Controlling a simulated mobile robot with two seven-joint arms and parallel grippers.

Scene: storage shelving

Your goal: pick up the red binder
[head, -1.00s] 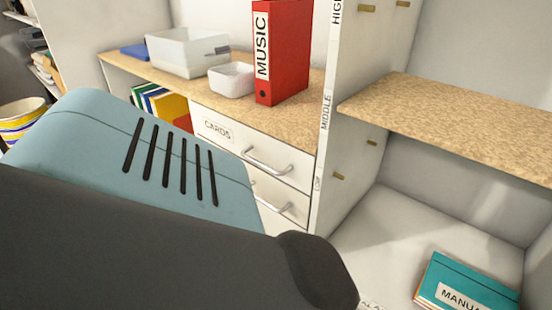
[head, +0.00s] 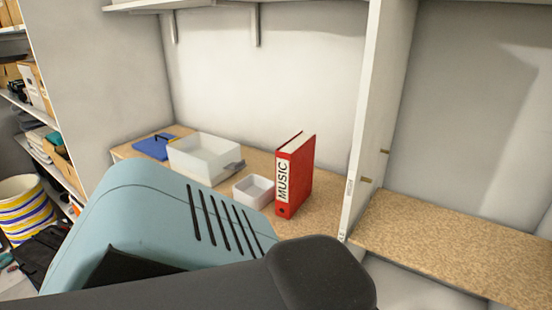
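The red binder (head: 303,175) stands upright on the wood-topped shelf, its white spine label reading MUSIC and facing forward. It is right of a small white box (head: 254,190) and left of the white upright panel. A blue-grey and black arm part of mine fills the lower left and middle of the view, in front of the shelf. Neither gripper's fingers can be made out in the head view.
A striped basket (head: 25,208) stands far left.

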